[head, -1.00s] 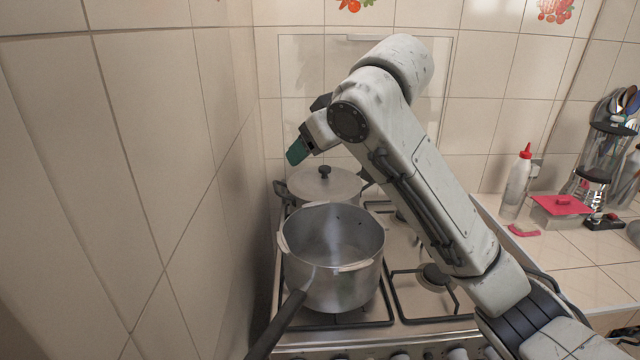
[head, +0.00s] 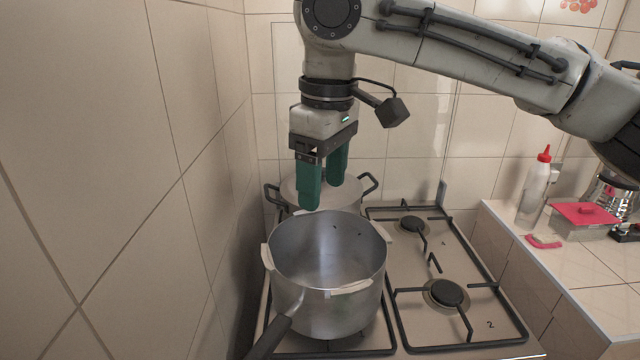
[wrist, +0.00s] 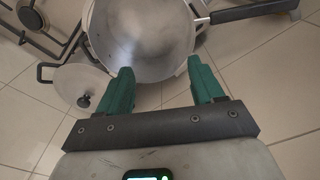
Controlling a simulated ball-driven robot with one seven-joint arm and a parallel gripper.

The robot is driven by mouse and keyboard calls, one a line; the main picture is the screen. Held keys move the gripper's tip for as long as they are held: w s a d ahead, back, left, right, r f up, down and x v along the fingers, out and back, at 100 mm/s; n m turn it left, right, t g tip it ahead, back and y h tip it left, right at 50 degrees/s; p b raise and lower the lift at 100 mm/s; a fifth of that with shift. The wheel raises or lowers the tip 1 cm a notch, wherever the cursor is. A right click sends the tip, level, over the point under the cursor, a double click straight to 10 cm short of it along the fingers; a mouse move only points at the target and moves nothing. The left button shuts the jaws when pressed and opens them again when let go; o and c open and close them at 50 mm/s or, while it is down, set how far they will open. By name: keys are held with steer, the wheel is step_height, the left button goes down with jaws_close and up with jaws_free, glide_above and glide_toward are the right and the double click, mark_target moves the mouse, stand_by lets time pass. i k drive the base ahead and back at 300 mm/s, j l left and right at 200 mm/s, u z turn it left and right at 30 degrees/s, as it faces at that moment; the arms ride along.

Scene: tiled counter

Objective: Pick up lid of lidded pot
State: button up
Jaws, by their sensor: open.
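The lidded pot (head: 371,186) stands on the back left burner, behind a large open pot. Its flat grey lid (head: 350,193) is partly hidden by my gripper (head: 323,194), whose green fingers point down in front of it in the head view. In the wrist view the lid (wrist: 70,84) with its dark round knob (wrist: 83,101) lies left of my fingers, not between them. My gripper (wrist: 162,88) is open and empty. In the head view the knob is mostly hidden by the fingers.
The large open metal pot (head: 350,300) with a long dark handle (head: 270,338) stands in front. The right burners of the stove (head: 450,250) are empty. A tiled wall (head: 110,180) is close on the left. A bottle (head: 535,190) and a red-lidded box (head: 587,213) stand right.

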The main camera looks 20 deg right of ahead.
mark_target(331, 197)
steer(key=i+l, duration=0.3)
steer(key=i, duration=0.15)
steer(key=i+l, duration=0.25)
steer(key=i, duration=0.2)
